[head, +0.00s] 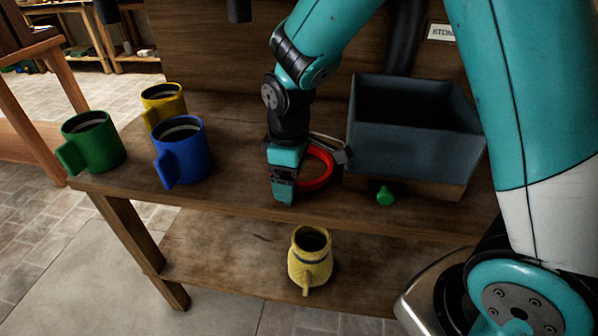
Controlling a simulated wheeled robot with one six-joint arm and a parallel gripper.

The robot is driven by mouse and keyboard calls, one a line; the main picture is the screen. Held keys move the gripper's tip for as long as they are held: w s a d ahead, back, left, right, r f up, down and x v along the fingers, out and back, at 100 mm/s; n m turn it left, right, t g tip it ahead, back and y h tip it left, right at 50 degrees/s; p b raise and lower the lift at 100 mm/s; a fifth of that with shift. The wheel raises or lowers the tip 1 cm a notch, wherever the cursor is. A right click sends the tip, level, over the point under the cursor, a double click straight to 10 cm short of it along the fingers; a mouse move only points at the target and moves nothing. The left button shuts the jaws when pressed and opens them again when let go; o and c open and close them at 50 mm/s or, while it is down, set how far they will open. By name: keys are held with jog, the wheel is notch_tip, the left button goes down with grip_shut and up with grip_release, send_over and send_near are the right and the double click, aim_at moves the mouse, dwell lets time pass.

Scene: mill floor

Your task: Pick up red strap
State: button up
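The red strap (329,170) is a red loop at the middle of the wooden bench top (235,165), left of the dark blue-grey bin. My gripper (302,172) is down at the bench beside the strap's left side and overlaps it in the picture. A grey finger-like part reaches over the strap's upper right, close to the bin. The strap's left part is hidden behind my gripper. I cannot tell whether the fingers touch the strap or how far apart they are.
The bin (415,150) stands just right, with a green knob (384,195) below its front. Green (92,145), yellow (163,103) and blue (183,152) mugs stand at the left. A yellow jug (311,260) is on the lower shelf. Bench between blue mug and gripper is clear.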

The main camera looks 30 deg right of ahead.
notch_tip(320, 180, down, 3)
jog(key=shift+f, duration=0.15)
jog(key=c, duration=1.2)
jog(key=shift+o, duration=0.2)
